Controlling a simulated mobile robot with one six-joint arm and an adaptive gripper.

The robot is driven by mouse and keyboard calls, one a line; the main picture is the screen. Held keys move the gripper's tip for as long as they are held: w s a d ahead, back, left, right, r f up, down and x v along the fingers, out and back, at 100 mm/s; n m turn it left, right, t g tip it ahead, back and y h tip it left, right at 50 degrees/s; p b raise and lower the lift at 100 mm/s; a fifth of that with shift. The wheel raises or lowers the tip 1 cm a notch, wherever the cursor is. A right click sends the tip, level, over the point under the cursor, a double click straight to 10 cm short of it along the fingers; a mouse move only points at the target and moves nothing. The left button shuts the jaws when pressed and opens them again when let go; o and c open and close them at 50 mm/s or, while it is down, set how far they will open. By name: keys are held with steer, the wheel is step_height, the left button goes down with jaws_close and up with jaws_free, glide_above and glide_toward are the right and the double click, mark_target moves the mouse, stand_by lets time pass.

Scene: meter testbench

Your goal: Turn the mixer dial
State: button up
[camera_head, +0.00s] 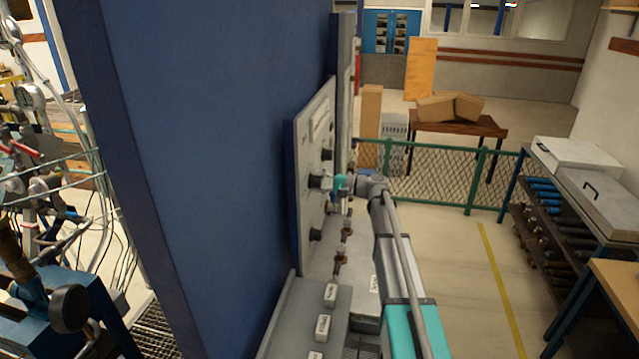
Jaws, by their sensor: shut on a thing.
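A grey control panel (305,215) is seen almost edge-on, on the right side of a large blue wall. Several black dials stick out from its face. My gripper (332,183) meets the panel from the right and is shut on the black dial (315,181) at mid-height, which I take to be the mixer dial. Its markings and turn angle cannot be read from this angle. Another black dial (327,154) sits above and behind it, and one (315,235) sits lower down.
The blue wall (210,150) blocks the view left of the panel. Below the panel is a grey bench (298,310) with small white-labelled blocks. Brass valve fittings (341,259) stand close under my arm.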

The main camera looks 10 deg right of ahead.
steer(key=shift+s+a, duration=0.1)
stand_by(0.3)
steer(key=o, duration=1.1)
steer(key=shift+o, duration=0.2)
steer(key=shift+d, duration=0.45)
steer(key=v, duration=1.1)
steer(key=shift+s, duration=0.1)
steer(key=shift+s, duration=0.1)
